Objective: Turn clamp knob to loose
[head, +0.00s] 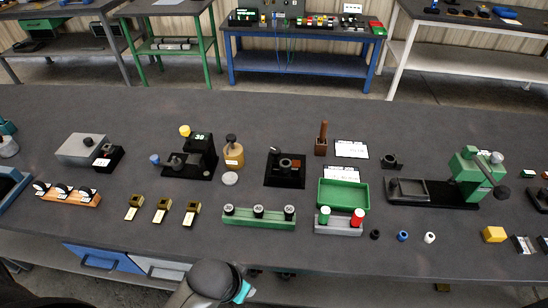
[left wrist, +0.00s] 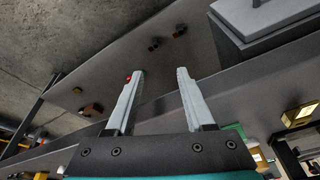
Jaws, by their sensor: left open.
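A black fixture (head: 201,155) stands left of centre on the bench. It has a yellow knob (head: 185,130) at its upper left, a blue knob (head: 155,159) at its left end and a "30" label. I cannot tell for sure which knob is the clamp knob, nor its setting. My left gripper (left wrist: 160,100) is open and empty in the left wrist view, its two grey fingers well apart, touching nothing I can make out. The fixture's knobs are not recognisable in that view. My right gripper is not in view.
A green press-like fixture (head: 470,178) stands right. Green tray (head: 345,192), green block with black knobs (head: 258,217), brass pieces (head: 162,211) and an orange rack (head: 68,195) line the front. A tan bottle (head: 233,155) stands close right of the black fixture. The bench's back strip is clear.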

